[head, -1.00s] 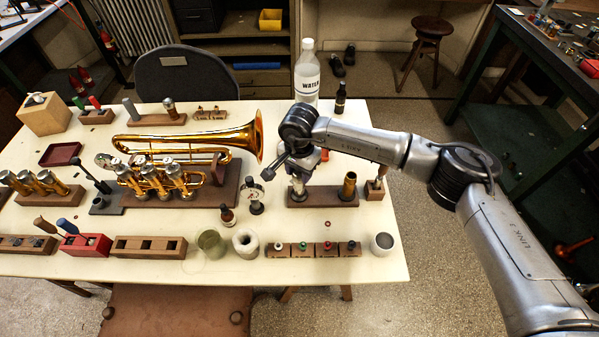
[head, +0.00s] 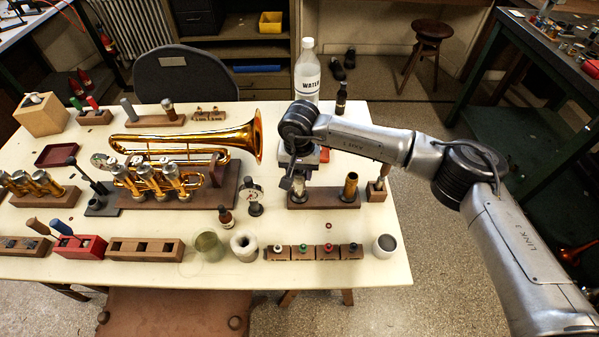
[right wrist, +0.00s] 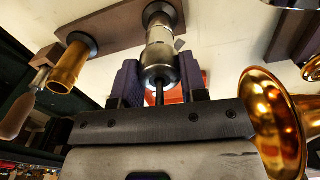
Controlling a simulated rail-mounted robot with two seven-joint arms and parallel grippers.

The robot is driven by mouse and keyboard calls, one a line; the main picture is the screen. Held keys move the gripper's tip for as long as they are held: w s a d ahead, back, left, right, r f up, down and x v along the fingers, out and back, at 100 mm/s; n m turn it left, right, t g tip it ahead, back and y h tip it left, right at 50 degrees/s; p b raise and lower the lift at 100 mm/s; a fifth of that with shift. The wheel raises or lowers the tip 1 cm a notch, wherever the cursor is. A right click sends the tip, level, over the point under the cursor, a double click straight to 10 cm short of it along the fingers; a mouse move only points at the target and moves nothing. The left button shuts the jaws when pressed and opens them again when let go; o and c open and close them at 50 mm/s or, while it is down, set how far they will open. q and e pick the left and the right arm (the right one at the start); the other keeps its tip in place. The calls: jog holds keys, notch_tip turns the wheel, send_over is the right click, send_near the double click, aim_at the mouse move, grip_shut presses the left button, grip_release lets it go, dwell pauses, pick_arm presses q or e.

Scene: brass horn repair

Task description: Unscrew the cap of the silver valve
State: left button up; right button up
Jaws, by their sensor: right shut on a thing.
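The silver valve (head: 298,187) stands upright at the left end of a dark wooden block (head: 325,199). My right gripper (head: 296,179) is over its top end, with the arm reaching in from the right. In the right wrist view the two dark fingers (right wrist: 160,82) are on either side of the valve's capped end (right wrist: 159,74) and shut on it. The lower silver body (right wrist: 161,38) runs down to a dark round base. The seam between cap and body is hard to make out. My left gripper is not in view.
A brass valve (head: 350,185) stands at the block's right end, close to my gripper. The trumpet bell (head: 254,138) is just left. A water bottle (head: 307,75) and a small dark bottle (head: 341,97) stand behind. Small labelled blocks (head: 313,252) line the front edge.

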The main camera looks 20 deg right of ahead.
jog(key=shift+n, duration=0.9)
jog(key=shift+n+b, duration=0.55)
jog(key=shift+n, duration=0.45)
jog(key=n, duration=0.2)
jog(key=shift+n, duration=0.4)
jog(key=shift+r, duration=0.25)
